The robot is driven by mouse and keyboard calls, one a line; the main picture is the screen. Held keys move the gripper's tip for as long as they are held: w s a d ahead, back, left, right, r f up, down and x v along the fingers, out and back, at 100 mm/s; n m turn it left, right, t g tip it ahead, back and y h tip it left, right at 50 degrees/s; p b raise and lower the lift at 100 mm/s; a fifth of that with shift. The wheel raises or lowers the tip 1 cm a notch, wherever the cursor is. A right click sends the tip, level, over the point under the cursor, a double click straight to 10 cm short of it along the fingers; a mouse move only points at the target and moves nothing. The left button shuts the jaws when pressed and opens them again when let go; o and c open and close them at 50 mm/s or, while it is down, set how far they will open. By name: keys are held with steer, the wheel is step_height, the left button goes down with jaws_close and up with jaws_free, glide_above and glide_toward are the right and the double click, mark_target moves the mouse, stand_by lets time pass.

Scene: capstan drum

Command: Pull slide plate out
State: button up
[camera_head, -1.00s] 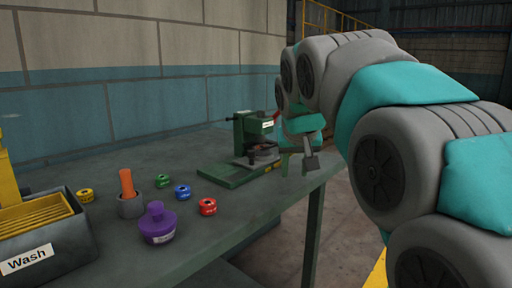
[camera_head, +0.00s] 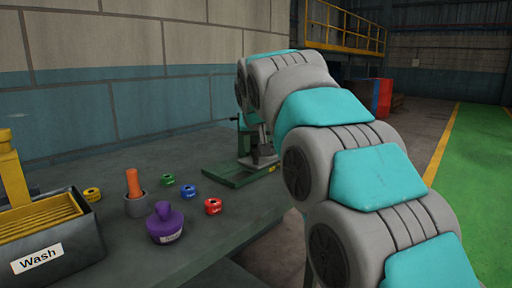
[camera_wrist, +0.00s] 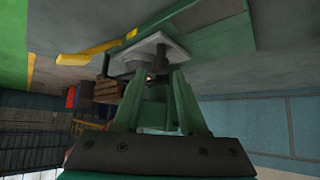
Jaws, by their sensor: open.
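A green bench machine (camera_head: 238,174) stands at the back of the table, with its upper part largely hidden behind my arm. In the wrist view, which looks upside down, its green base (camera_wrist: 205,38) crosses the top.
A grey table (camera_head: 215,230) carries a Wash bin (camera_head: 78,250), a purple bottle (camera_head: 165,226), a cup with an orange handle (camera_head: 134,196), and several small coloured pots, including a red one (camera_head: 213,206). A block wall (camera_head: 150,105) stands behind. Open floor (camera_head: 480,190) lies right.

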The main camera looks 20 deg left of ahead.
steer(key=shift+x, duration=1)
jaws_close()
stand_by(0.7)
